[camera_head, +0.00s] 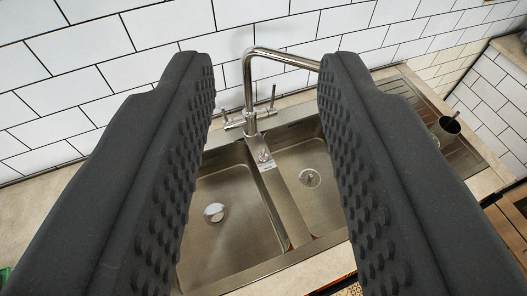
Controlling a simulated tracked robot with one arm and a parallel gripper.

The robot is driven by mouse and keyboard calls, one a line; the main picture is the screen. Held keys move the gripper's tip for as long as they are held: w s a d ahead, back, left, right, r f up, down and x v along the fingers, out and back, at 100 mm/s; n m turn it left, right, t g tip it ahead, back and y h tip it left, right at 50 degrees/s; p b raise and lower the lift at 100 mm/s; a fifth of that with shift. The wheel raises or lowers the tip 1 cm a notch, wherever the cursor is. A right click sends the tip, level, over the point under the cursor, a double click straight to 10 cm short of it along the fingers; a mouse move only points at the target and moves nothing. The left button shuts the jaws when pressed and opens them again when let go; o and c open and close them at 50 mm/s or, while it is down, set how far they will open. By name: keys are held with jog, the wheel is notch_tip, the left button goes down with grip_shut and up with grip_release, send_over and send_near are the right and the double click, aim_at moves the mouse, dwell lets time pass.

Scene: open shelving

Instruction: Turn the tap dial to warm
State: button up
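A chrome tap (248,82) with a tall bent spout stands at the back of the sink, between two basins. Two small lever handles show at its base, a left one (221,110) and a right one (272,98). A small round piece with red on it (264,156) sits on the divider in front of the tap; I cannot tell if it is the dial, and no setting is readable. My gripper (262,65) is open and empty, its two black ridged fingers on either side of the tap in the picture. The spout's end is hidden behind the right finger.
The steel sink has a left basin (235,235) and a right basin (315,200), both empty, each with a drain. A white tiled wall (120,50) closes off the back.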

jog(key=w+d+f+g+h, duration=0.1)
jog(key=w+f+g, duration=0.2)
jog(key=w+f, duration=0.85)
jog(key=m+g, duration=0.1)
jog(key=g, duration=0.7)
send_over(263, 154)
jog(key=s, duration=0.6)
notch_tip(263, 154, down, 38)
jog(key=shift+y, duration=0.3)
jog(key=x, duration=1.3)
jog(key=shift+w+a, duration=0.2)
jog(key=shift+w, duration=0.1)
jog(key=shift+f, duration=0.1)
grip_shut()
